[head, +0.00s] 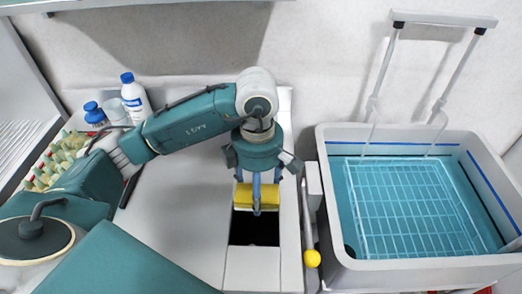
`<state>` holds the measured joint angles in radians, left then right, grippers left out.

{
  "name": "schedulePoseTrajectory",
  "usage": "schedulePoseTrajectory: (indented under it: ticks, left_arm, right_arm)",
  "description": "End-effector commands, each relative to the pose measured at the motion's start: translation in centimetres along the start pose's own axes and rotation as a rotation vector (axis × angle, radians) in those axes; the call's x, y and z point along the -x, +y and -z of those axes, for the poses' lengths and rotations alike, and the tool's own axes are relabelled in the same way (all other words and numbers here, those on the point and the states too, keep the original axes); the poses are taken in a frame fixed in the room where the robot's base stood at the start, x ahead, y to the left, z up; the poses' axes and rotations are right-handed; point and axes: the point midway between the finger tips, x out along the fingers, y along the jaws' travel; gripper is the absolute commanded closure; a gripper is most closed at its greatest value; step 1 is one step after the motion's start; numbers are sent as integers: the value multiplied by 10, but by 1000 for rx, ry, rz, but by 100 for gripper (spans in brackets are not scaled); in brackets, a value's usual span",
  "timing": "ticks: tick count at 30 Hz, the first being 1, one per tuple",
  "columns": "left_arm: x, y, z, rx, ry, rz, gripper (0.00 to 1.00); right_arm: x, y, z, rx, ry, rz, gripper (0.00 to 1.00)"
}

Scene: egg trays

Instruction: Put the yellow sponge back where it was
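The yellow sponge (243,197) is in the middle of the head view, at the far edge of a dark rectangular opening (254,230) in the pale worktop. My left gripper (257,192) points down over it, with a blue-grey finger across the sponge's near face. It looks shut on the sponge; the far finger is mostly hidden. I cannot tell whether the sponge touches the opening's rim. My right gripper is not in view.
A grey-walled sink basin (335,225) with a blue wire rack (410,205) stands at the right. A yellow ball (312,258) is between the worktop and basin. Bottles (134,98) and a tray with several small items (40,178) stand at the left. The worktop left of the opening is clear.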

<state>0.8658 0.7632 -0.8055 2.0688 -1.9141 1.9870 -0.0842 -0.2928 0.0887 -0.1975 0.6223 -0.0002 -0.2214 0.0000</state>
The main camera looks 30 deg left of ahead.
Motion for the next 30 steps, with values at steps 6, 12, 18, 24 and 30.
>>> schedulePoseTrajectory:
  ticks: [6, 12, 18, 24, 30]
  left_arm:
    - [4, 34, 0, 12, 2, 1, 54]
    - [6, 89, 0, 11, -1, 2, 54]
    - [5, 141, 0, 10, -1, 1, 54]
    - [3, 172, 0, 5, -1, 0, 54]
    - [-4, 178, 1, 3, 2, 2, 54]
  right_arm:
    - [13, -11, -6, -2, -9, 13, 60]
    - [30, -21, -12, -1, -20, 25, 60]
    - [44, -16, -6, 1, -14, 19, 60]
    - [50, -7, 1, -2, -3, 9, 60]
    - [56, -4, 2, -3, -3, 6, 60]
